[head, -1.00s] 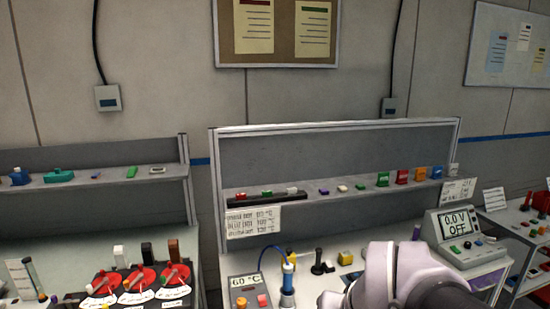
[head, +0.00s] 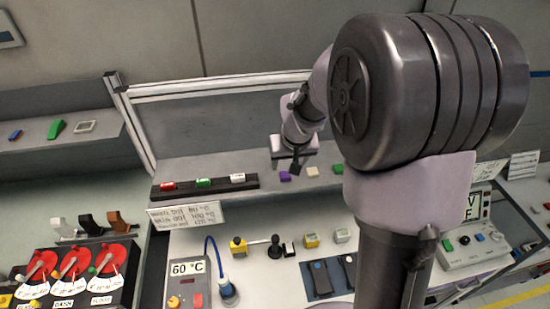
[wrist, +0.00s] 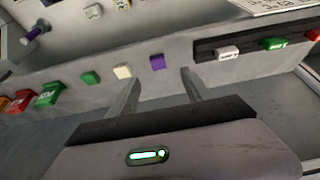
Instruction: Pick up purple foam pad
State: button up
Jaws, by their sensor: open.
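The purple foam pad (head: 285,176) is a small block on the upper shelf, beside a cream block (head: 312,171). In the wrist view the purple pad (wrist: 157,62) lies just beyond the fingertips, between their lines, with nothing touching it. My gripper (wrist: 157,80) is open and empty, its two fingers spread over the shelf. In the head view my gripper (head: 293,166) is close to the pad, and my arm hides the shelf to the right.
A black strip (head: 205,187) with red, green and white labelled blocks lies left of the pad. The cream block (wrist: 122,71) and a green block (wrist: 91,78) are on its other side. The bench below holds a 60 °C unit (head: 188,283) and several small items.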

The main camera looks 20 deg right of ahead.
aim_at(285, 176)
jog(key=x, duration=0.3)
jog(key=p+x, duration=0.1)
jog(key=x, duration=0.7)
jog(key=shift+w+d, duration=0.25)
jog(key=shift+d, duration=0.05)
jog(key=shift+s+r, duration=0.2)
jog(key=shift+c, duration=0.9)
grip_shut()
